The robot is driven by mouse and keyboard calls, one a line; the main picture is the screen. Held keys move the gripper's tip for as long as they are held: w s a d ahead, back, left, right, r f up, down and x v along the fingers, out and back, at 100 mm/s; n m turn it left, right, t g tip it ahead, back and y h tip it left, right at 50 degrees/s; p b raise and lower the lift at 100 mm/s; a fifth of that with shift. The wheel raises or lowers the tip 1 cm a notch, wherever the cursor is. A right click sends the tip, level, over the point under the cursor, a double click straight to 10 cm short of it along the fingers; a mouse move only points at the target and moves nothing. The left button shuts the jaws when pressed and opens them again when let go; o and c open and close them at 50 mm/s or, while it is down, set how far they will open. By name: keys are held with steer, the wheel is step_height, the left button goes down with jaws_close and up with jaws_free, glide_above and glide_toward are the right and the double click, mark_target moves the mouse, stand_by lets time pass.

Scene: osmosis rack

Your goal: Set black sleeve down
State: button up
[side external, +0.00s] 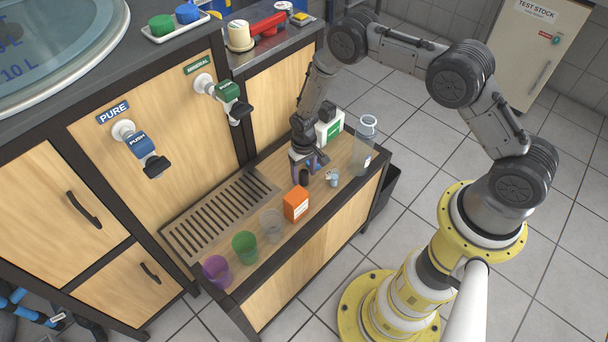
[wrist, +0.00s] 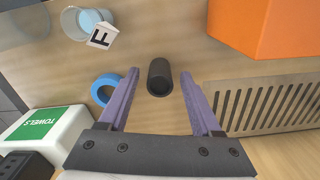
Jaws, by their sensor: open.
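The black sleeve (wrist: 160,76) is a short, dark, hollow cylinder on the wooden counter (wrist: 150,40). It lies between the two purple fingertips of my gripper (wrist: 160,74) in the wrist view, with a visible gap on each side. My gripper is open and does not grip it. In the side view, the sleeve (side external: 304,177) shows dark just below my gripper (side external: 309,166), on the narrow wooden ledge. Whether its base rests fully on the wood is hard to tell there.
A blue ring (wrist: 106,89) lies beside the left finger. A slotted drain grate (side external: 222,214), several cups and a clear bottle (side external: 363,148) share the ledge.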

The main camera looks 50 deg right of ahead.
step_height(320, 180, up, 11)
step_height(320, 180, up, 12)
steer(key=t, duration=0.1)
glide_above(304, 172)
steer(key=s+r+t, duration=0.1)
steer(key=s+r, duration=0.5)
steer(key=r, duration=0.7)
steer(key=s+d+r+n+t, duration=0.1)
steer(key=s+r, duration=0.4)
steer(key=s, duration=0.6)
steer(key=s+d+r+n+t, duration=0.1)
steer(key=s+r+t, duration=0.1)
steer(key=s+r, duration=0.4)
steer(key=s, duration=0.5)
steer(key=shift+t, duration=0.3)
steer(key=shift+o, duration=0.6)
steer(key=shift+s, duration=0.6)
